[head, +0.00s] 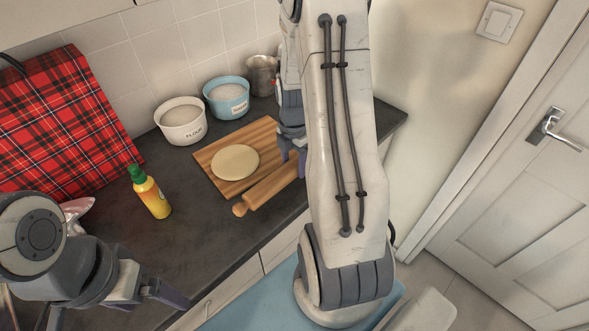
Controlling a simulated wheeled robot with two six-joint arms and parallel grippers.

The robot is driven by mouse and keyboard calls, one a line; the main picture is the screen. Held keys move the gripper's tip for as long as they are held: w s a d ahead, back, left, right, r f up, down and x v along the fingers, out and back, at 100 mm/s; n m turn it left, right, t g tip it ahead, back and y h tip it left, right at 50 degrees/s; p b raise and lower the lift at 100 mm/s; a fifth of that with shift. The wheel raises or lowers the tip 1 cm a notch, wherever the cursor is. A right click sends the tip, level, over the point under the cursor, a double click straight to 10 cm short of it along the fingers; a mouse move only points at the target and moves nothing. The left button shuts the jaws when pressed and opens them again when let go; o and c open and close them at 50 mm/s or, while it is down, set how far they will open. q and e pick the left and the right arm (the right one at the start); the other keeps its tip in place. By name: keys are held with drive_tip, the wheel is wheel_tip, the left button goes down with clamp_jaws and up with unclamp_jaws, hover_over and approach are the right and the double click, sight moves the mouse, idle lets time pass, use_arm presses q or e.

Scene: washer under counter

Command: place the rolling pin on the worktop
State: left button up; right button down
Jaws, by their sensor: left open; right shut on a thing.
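The wooden rolling pin (268,191) is at the front right edge of the wooden board (208,158), slanting from lower left to upper right. Its near handle points to the lower left; its far end is hidden behind my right arm. My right gripper (294,160) is shut on the rolling pin near that far end, its fingers partly hidden by the arm. I cannot tell whether the pin touches the worktop. The dark worktop (190,228) runs along the wall. My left gripper (112,308) is open and empty at the lower left, over the worktop's front edge.
Flat dough (235,162) lies on the board. A yellow bottle with green cap (150,193), a flour bowl (181,122), a blue bowl (227,99) and a metal pot (262,76) stand around it. A red tartan bag (65,120) stands at left. Worktop between bottle and pin is clear.

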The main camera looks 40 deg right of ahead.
sight(294, 172)
wheel_tip(294, 172, down, 3)
drive_tip(key=shift+f+p, duration=0.1)
drive_tip(key=shift+p, duration=0.2)
drive_tip(key=shift+f, duration=0.1)
drive_tip(key=shift+c, duration=0.7)
unclamp_jaws()
drive_tip(key=shift+f, duration=0.1)
drive_tip(key=shift+r, duration=0.2)
wheel_tip(294, 172, up, 12)
drive_tip(key=shift+b, duration=0.85)
